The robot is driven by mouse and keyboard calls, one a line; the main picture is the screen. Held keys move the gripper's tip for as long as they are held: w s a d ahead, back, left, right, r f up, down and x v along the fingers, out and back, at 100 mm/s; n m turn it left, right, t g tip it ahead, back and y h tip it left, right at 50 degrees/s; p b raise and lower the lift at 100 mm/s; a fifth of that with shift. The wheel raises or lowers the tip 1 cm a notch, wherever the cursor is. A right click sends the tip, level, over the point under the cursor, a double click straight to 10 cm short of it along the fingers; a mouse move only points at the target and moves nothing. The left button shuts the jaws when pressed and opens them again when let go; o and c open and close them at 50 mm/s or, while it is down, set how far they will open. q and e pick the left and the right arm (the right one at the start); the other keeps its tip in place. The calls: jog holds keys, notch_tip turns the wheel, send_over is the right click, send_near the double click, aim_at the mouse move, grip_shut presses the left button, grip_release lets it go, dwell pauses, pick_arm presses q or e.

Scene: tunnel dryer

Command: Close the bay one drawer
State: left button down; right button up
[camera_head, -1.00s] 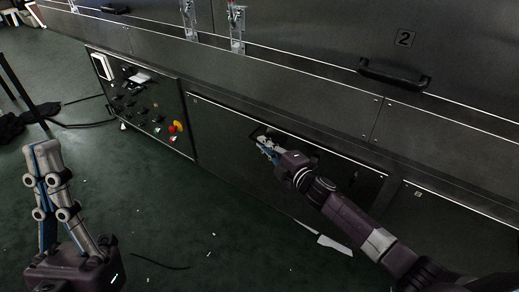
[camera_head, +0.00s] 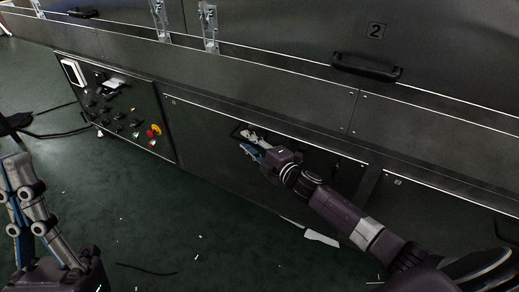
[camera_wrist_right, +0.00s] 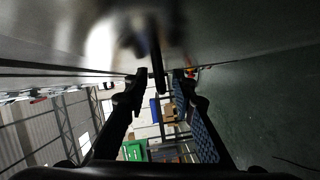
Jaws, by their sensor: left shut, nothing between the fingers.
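The drawer front (camera_head: 205,125) is a dark panel low on the machine, right of the control panel. It looks close to flush with the panels beside it; I cannot tell if a gap is left. Its dark handle (camera_head: 237,130) is partly hidden by my right gripper (camera_head: 247,142), which is at the handle with its fingers apart. In the right wrist view, a dark bar stands between the fingertips of the right gripper (camera_wrist_right: 160,74), with small gaps on both sides. My left gripper (camera_head: 14,165) is shut and empty over the floor at the left edge.
A control panel (camera_head: 118,105) with a red and yellow button (camera_head: 154,130) is left of the drawer. A second black handle (camera_head: 367,67) sits on the upper door marked 2. Cables lie on the floor at left. White scraps dot the otherwise clear green floor (camera_head: 190,220).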

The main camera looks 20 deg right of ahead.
jog(key=v, duration=1.1)
